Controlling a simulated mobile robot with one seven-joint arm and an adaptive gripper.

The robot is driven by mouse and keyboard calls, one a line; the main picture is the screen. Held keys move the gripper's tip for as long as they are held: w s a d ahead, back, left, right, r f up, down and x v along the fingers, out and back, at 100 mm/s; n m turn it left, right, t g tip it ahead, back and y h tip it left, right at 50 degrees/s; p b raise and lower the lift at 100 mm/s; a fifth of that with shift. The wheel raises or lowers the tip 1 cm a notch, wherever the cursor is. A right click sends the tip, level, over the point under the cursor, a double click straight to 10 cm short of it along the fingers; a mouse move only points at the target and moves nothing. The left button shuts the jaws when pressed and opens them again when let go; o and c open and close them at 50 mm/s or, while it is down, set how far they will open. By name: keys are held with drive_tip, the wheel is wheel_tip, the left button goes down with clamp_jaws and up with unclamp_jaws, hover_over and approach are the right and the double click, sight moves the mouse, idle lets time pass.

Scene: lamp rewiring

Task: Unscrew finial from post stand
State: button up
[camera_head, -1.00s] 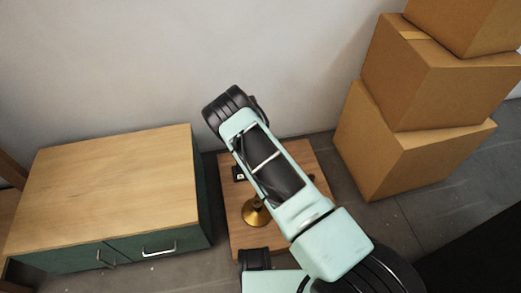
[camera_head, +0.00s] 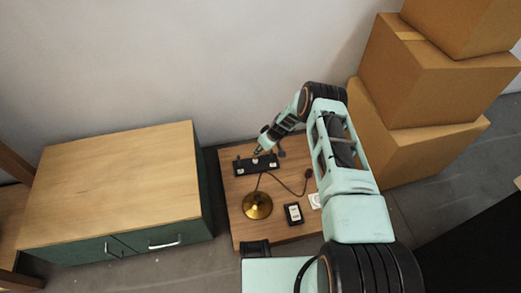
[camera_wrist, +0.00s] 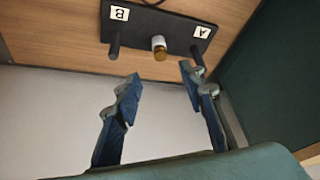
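The post stand is a black bar (camera_head: 244,166) on the low wooden table; it also shows in the wrist view (camera_wrist: 143,22) with labels A and B. In the wrist view a dark post (camera_wrist: 114,46) rises at the B end, and another at the A end is partly behind a finger. Between them is a small white piece with an amber-brown end (camera_wrist: 159,48); I cannot tell if this is the finial. My gripper (camera_wrist: 158,78) is open and empty, fingers spread wide to either side of that piece. In the head view my gripper (camera_head: 260,150) is at the stand's back edge.
On the table (camera_head: 285,235) are a brass lamp base (camera_head: 257,206) with a dark cord, a black device (camera_head: 293,213) and a white card (camera_head: 314,201). A wood-topped cabinet (camera_head: 120,185) stands left, stacked cardboard boxes (camera_head: 430,80) right, and a wall behind.

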sight(255, 157)
drive_tip(key=b+x, duration=0.6)
drive_tip(key=x, duration=0.4)
drive_tip(key=shift+a+f, duration=0.1)
drive_tip(key=shift+f, duration=0.25)
clamp_jaws()
drive_tip(key=shift+o, duration=1.9)
unclamp_jaws()
drive_tip(key=shift+r, duration=0.1)
